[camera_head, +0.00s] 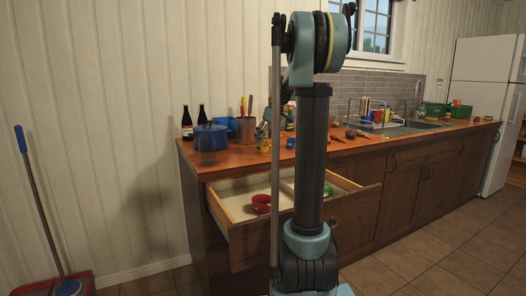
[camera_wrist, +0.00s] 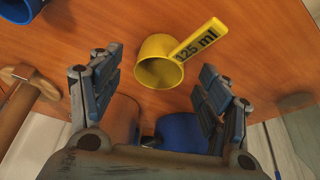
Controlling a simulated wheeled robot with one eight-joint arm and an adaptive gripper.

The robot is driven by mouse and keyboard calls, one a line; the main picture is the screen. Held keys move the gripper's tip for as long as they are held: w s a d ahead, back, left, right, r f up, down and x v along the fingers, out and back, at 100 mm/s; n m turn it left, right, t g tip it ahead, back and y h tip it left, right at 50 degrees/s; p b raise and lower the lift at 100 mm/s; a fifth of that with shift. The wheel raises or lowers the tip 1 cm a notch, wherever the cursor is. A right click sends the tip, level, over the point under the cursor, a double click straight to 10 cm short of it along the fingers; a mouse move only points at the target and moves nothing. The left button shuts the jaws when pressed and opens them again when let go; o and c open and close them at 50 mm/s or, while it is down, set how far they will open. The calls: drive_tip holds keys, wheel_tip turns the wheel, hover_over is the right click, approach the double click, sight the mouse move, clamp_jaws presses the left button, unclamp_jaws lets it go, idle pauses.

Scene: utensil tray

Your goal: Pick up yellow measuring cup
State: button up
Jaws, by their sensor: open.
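The yellow measuring cup (camera_wrist: 160,72) lies on the wooden countertop in the wrist view, its mouth toward the camera. Its flat handle, marked 125 ml, points up and to the right. My gripper (camera_wrist: 157,85) is open, one finger on each side of the cup in the picture; the cup is not held. I cannot tell how far the fingertips are from it. In the head view a small yellow thing (camera_head: 263,146) on the counter, left of my arm, looks like the cup. My arm covers part of that area.
A blue pot (camera_head: 210,138), a copper-coloured pot (camera_head: 245,131) and dark bottles (camera_head: 187,124) stand at the counter's left end. Below, an open drawer (camera_head: 235,227) juts out, with a red cup (camera_head: 261,204) inside. A wooden-handled tool (camera_wrist: 22,98) is left of my gripper.

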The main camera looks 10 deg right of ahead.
sight(265, 147)
drive_tip(key=x, duration=0.4)
drive_tip(key=shift+w, duration=0.1)
drive_tip(key=c, duration=1)
drive_tip(key=shift+r, duration=0.15)
